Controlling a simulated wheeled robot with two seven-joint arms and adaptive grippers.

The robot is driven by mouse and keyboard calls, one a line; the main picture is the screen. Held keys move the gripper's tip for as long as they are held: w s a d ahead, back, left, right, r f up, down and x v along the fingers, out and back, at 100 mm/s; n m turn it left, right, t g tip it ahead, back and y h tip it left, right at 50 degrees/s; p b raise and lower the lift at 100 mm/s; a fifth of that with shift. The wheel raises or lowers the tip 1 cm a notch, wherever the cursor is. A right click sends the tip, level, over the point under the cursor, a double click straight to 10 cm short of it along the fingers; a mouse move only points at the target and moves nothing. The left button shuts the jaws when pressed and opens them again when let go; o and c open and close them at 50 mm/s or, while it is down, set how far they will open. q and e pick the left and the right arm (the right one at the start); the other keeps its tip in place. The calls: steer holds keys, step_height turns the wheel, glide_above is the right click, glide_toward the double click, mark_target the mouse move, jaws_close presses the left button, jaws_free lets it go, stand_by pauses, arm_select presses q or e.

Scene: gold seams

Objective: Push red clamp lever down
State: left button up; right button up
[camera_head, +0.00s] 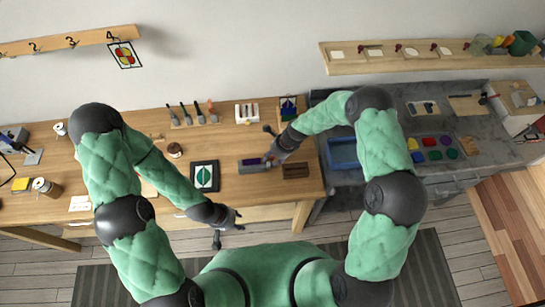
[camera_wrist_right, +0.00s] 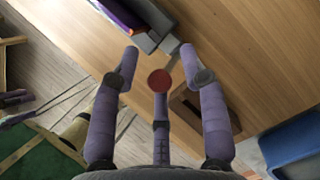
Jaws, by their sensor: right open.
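The red clamp lever's round knob (camera_wrist_right: 159,80) shows in the right wrist view, at the end of a short grey bar. The bar runs from a dark grey clamp (camera_wrist_right: 155,28) holding a purple piece (camera_wrist_right: 118,14). In the head view the clamp (camera_head: 252,168) lies on the wooden bench near its right end; the knob is too small to make out there. My right gripper (camera_wrist_right: 159,60) is open and empty, its fingers around the knob in the picture; I cannot tell whether any touches it. My left gripper (camera_head: 228,230) has its fingers spread, empty, in front of the bench edge.
A slotted brown block (camera_head: 296,170) lies right of the clamp. A framed green leaf picture (camera_head: 205,176) lies to the left. A blue tray (camera_head: 343,153) sits on the grey counter. Several tools stand in a rack (camera_head: 195,117) behind.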

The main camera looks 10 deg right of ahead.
jaws_close()
steer(key=s+t+b, duration=0.1)
steer(key=t+b, duration=0.1)
steer(key=b, duration=0.8)
steer(key=s+f+n+t+b, duration=0.1)
steer(key=s+t+b, duration=0.1)
steer(key=b, duration=0.8)
steer(key=s+f+t+b, duration=0.1)
steer(key=t+b, duration=0.1)
steer(key=b, duration=0.9)
steer(key=shift+s+f+t, duration=0.1)
steer(key=shift+s+t, duration=0.2)
jaws_free()
